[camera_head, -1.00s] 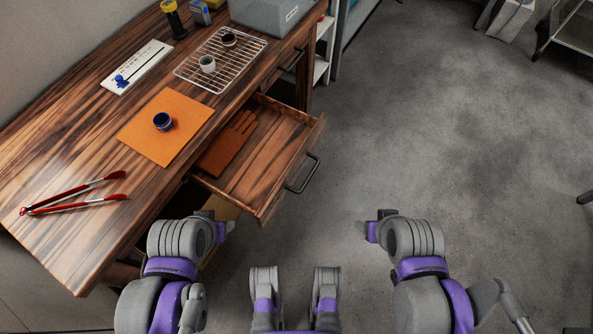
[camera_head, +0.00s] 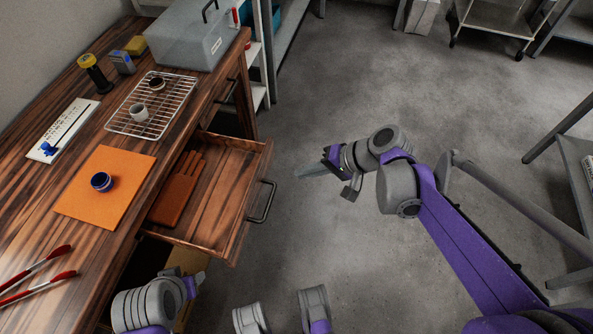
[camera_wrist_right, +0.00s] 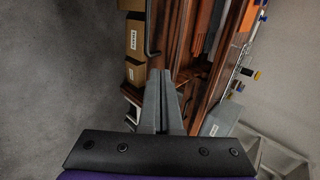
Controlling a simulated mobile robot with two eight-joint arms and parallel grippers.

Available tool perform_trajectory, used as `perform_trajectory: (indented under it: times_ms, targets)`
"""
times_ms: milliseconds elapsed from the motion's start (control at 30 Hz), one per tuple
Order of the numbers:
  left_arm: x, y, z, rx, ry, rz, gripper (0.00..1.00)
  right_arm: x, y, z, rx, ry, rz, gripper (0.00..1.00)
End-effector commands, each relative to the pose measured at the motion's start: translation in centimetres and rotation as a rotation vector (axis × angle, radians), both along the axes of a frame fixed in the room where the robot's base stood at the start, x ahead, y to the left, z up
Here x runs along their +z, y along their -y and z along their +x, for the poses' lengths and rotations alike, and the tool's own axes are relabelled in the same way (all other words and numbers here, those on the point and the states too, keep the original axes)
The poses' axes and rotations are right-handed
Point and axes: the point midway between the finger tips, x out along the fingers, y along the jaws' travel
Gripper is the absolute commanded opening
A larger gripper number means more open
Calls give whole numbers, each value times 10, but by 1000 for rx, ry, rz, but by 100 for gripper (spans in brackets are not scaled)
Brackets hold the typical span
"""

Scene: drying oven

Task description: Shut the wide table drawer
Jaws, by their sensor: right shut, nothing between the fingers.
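The wide wooden table drawer (camera_head: 212,218) stands pulled out from the table (camera_head: 58,215) in the head view, with a brown glove (camera_head: 178,196) lying inside. Its dark bar handle (camera_head: 261,202) is on the front face. My right gripper (camera_head: 300,170) is shut and empty, in front of the drawer and to the right of the handle, apart from it. In the right wrist view the shut fingers (camera_wrist_right: 159,92) point toward the handle (camera_wrist_right: 150,35). My left gripper (camera_head: 196,284) is low at the left, below the drawer; its jaw state is unclear.
On the tabletop are an orange mat (camera_head: 80,212) with a blue-rimmed jar, a wire rack (camera_head: 170,110), red tongs (camera_head: 40,270) and a grey box (camera_head: 187,35). Labelled cardboard boxes (camera_wrist_right: 133,40) show in the wrist view. The floor right of the drawer is clear.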

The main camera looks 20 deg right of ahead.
Motion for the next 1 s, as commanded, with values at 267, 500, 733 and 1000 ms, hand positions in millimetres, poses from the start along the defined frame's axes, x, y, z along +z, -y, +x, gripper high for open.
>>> perform_trajectory:
  times_ms: [267,500,733,1000]
  targets:
    - [-27,0,3,0,-9,0,50,-45,-40,23,5,-1,-1,0]
    - [-37,0,4,0,-12,0,50,-55,-71,40,4,0,-1,0]
    - [-40,0,5,0,-12,0,50,-54,-84,48,1,0,-2,0]
    - [-40,0,5,0,-12,0,50,-54,-85,49,-1,0,-2,0]
